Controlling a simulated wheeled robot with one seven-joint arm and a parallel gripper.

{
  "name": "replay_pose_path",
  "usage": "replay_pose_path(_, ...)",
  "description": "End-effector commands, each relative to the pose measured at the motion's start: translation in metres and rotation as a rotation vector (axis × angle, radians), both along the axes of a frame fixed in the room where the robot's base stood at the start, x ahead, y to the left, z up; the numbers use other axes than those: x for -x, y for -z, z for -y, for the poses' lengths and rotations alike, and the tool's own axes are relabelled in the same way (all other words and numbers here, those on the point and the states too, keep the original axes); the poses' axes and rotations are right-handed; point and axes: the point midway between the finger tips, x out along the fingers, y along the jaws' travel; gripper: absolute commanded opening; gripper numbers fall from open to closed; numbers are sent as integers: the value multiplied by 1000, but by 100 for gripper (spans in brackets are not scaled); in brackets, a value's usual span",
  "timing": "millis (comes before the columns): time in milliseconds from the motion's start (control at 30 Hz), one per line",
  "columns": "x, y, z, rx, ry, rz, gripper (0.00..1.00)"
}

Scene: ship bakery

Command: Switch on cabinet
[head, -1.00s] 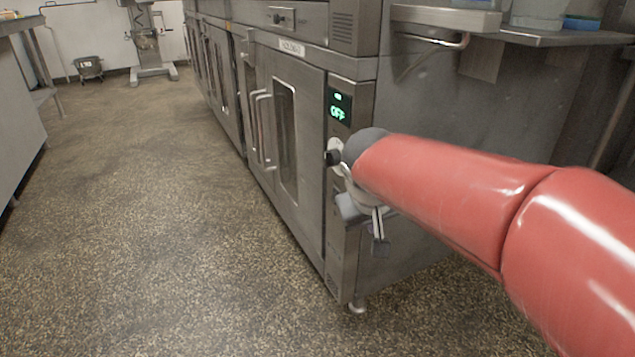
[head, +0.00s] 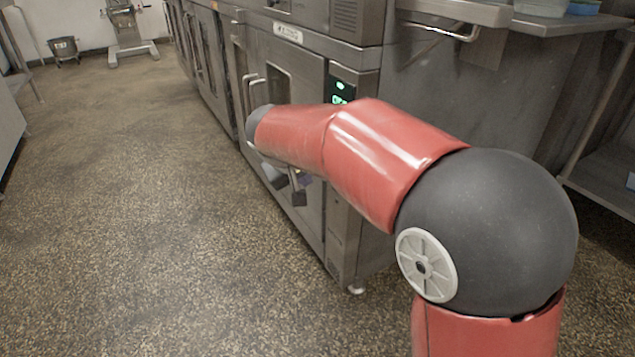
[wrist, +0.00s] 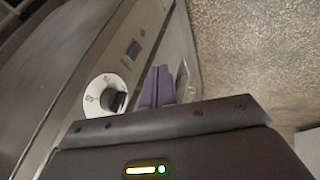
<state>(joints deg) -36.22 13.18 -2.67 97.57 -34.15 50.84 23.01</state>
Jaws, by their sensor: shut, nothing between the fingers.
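The cabinet (head: 312,80) is a steel unit with a glazed door and two upright handles. Its narrow control strip has a lit green display (head: 341,92), whose lower part is hidden behind my arm. In the wrist view, a white round dial with a black knob (wrist: 116,102) sits on the panel, with a small square dark switch (wrist: 133,49) beyond it. My gripper (head: 298,190) is in front of the cabinet, below my forearm. In the wrist view its purplish fingers (wrist: 156,87) are together and empty, beside the dial and apart from the knob.
More steel units run back along the left of the cabinet. A steel shelf (head: 455,12) with tubs juts out at the upper right. A bucket (head: 64,50) and a mixer stand (head: 130,35) are at the far left. The speckled floor in front is clear.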

Motion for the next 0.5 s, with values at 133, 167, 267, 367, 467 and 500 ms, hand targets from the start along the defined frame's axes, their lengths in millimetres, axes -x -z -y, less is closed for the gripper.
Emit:
replay_pose_path(133, -13, 22, 5, 3, 2, -4, 0)
replay_pose_path(167, -17, 27, 6, 3, 2, -4, 0)
replay_pose_path(267, -28, 46, 10, 3, 3, -5, 0)
replay_pose_path(367, -41, 64, 14, 2, 3, -4, 0)
replay_pose_path(467, -51, 79, 17, 1, 2, -3, 0)
replay_pose_path(500, -56, 78, 23, 0, 5, 0, 0)
